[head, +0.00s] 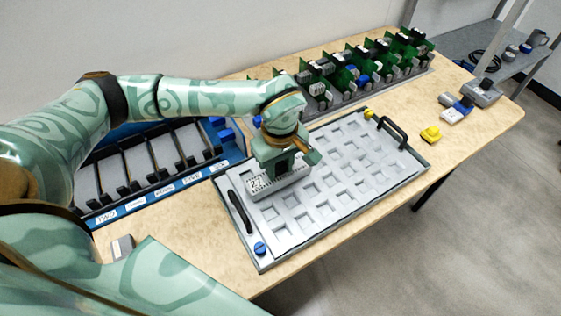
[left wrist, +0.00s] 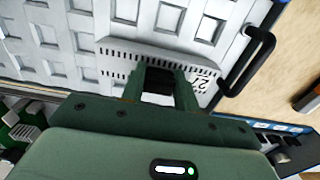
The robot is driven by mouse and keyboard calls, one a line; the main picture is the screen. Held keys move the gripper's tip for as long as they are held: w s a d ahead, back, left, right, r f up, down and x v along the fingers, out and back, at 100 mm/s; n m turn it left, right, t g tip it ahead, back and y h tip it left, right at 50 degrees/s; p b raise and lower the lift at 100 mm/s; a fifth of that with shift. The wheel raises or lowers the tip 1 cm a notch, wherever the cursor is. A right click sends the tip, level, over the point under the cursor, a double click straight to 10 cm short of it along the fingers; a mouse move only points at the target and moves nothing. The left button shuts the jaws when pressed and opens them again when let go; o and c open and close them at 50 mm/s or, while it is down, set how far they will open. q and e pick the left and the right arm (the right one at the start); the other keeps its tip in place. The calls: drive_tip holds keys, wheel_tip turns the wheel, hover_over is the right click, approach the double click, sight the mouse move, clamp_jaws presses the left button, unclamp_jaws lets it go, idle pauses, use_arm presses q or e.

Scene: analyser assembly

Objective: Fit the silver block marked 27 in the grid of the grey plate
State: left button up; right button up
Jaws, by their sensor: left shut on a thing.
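The silver block marked 27 (head: 258,184) is a long slotted bar, at the left end of the grey plate (head: 322,225). The plate has a grid of square recesses and a black handle at each end. My left gripper (head: 281,165) is shut on the block from above. In the left wrist view the block (left wrist: 120,50) lies across the grid beside a handle, between the fingers of my left gripper (left wrist: 160,88). The gripper hides its middle. I cannot tell whether it touches the plate or hovers just over it. My right gripper is not in view.
A blue rack (head: 165,190) with labelled slots stands left of the plate. A row of green circuit boards (head: 345,75) stands behind it. A yellow part (head: 430,133) and a blue-and-white part (head: 457,112) lie to the right. Most of the plate's right side is clear.

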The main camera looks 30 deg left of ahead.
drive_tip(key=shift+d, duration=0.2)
use_arm(q)
drive_tip(key=shift+d+p, duration=0.1)
drive_tip(key=shift+p, duration=0.2)
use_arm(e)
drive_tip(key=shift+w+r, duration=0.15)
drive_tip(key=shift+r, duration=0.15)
use_arm(q)
drive_tip(key=shift+f, duration=0.3)
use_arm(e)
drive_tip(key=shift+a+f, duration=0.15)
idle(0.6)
use_arm(q)
drive_tip(key=o, duration=1.2)
drive_tip(key=c, duration=0.4)
drive_tip(key=shift+o, duration=0.2)
drive_tip(key=shift+r, duration=0.2)
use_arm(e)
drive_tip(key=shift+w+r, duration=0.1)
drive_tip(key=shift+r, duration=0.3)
use_arm(q)
drive_tip(key=shift+r+p, duration=1.8)
drive_tip(key=shift+p, duration=0.1)
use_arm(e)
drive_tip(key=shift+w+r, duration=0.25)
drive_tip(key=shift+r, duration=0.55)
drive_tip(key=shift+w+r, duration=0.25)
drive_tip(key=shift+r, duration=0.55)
